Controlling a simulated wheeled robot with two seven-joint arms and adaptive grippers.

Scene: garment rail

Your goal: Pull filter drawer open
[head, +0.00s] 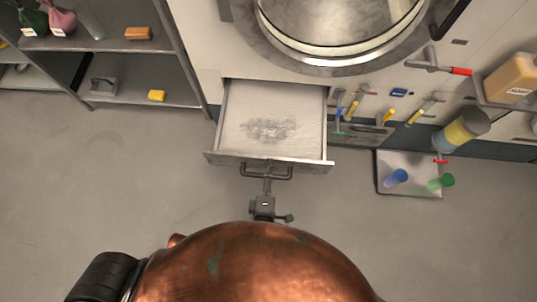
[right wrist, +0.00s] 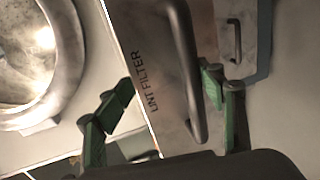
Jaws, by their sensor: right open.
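The filter drawer (head: 235,130) stands pulled out from the machine below the round door in the head view, with grey lint (head: 270,130) on its floor. Its bar handle (head: 285,177) is on the front panel. In the right wrist view, the drawer front (right wrist: 150,45) reads "LINT FILTER", and its handle (right wrist: 190,75) shows close up. My right gripper (right wrist: 168,80) is open, its green fingers on either side of the handle; I cannot tell if they touch it. My left gripper is not in view.
A round machine door (head: 340,20) is above the drawer. A dark shelf unit (head: 150,60) stands at the left. A tray (head: 408,160) with a blue cup (head: 396,178) and a green cup (head: 440,182) is at the right. The floor at the left is clear.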

